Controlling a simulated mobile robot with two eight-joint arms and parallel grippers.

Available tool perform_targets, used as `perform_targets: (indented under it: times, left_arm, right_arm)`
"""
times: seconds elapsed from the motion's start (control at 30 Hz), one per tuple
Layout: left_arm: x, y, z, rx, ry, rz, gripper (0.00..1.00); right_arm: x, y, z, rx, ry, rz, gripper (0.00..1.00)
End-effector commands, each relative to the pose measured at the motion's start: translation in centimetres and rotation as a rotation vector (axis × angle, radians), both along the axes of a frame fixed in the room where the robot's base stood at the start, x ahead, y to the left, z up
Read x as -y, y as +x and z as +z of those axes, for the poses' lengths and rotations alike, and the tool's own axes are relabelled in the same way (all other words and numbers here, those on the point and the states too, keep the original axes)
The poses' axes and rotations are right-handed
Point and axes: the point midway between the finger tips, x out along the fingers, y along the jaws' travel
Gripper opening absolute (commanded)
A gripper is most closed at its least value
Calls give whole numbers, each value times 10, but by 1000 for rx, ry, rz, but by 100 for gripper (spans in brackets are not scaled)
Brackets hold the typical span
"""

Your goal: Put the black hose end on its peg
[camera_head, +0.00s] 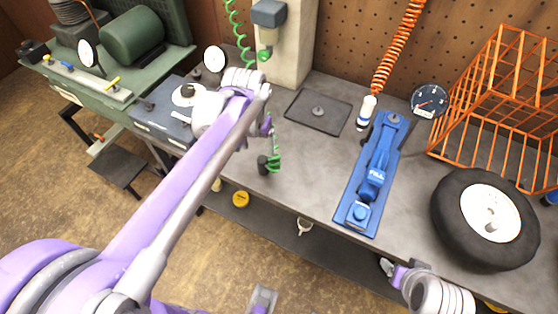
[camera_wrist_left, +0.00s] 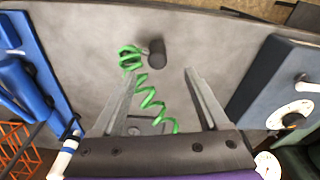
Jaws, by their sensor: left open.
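The black hose end (camera_head: 262,165) is a short dark cylinder on the grey bench near its front edge, beside the green coiled hose (camera_head: 274,160). In the left wrist view the hose end (camera_wrist_left: 157,53) lies just beyond the fingertips, with the green coil (camera_wrist_left: 145,90) running between the fingers. My left gripper (camera_head: 268,128) is open and empty; its spread fingers also show in the left wrist view (camera_wrist_left: 163,73). A dark plate (camera_head: 335,115) with a small knob lies on the bench; I cannot tell whether this is the peg. My right gripper (camera_head: 390,267) is low at the bench's front edge, mostly unclear.
A blue jack-like tool (camera_head: 372,180) stands on the bench, with a wheel (camera_head: 460,222) and orange wire cage (camera_head: 480,110) to its right. A blue-grey box (camera_head: 160,120) with a dial is at left. A grey post (camera_head: 290,50) rises behind.

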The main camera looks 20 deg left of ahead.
Motion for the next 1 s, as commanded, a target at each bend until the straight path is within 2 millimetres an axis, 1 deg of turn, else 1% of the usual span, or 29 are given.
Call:
perform_targets:
  times: [0.07,0.17,0.4,0.5,0.67,0.9,1.0]
  left_arm:
    - [-2,4,3,-5,-1,3,77]
    - [-3,6,-1,-9,-1,3,77]
    - [-3,10,-39,-10,-3,3,77]
    - [-3,11,-49,-9,-2,3,77]
    - [-3,11,-60,-9,-2,3,77]
    - [-1,12,-96,-9,-2,2,77]
    - [-1,13,-104,-9,-2,2,77]
  right_arm:
    - [0,0,2,1,0,0,71]
    - [0,0,2,1,0,0,71]
    - [0,-1,-3,-2,0,0,71]
    - [0,-1,-4,-2,0,0,71]
    - [0,-1,-5,-2,0,0,71]
    - [0,-2,-7,-3,0,0,71]
    - [0,-2,-8,-4,0,0,71]
